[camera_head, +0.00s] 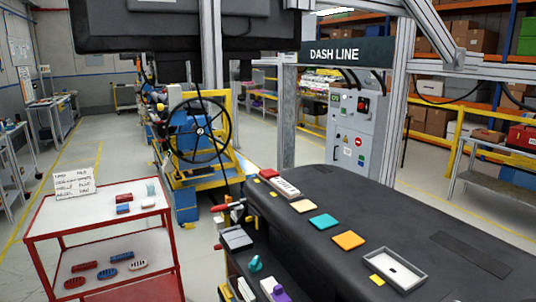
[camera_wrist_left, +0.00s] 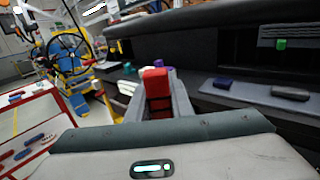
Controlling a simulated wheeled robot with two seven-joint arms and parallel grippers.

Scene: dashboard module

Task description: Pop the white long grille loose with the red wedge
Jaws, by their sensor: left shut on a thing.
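The red wedge (camera_wrist_left: 155,83) stands upright between the grey fingers of my left gripper (camera_wrist_left: 155,100) in the left wrist view. The gripper is shut on it, and the fingers hide its lower part. A long white slotted piece (camera_head: 286,187), which looks like the white long grille, lies at the far left end of the dashboard top (camera_head: 400,225) in the head view, beside a red block (camera_head: 268,174). Another pale piece (camera_head: 245,289) shows at the bottom edge; I cannot tell what it is. The wedge tip is apart from any grille I can make out. My right gripper is not in view.
A red-framed cart (camera_head: 60,228) with red and blue parts stands at left. A red-handled clamp (camera_head: 227,208) is at the dashboard's left end. A teal knob (camera_head: 256,263) and purple knob (camera_head: 280,292) stand on the lower console. Floor shows between cart and dashboard.

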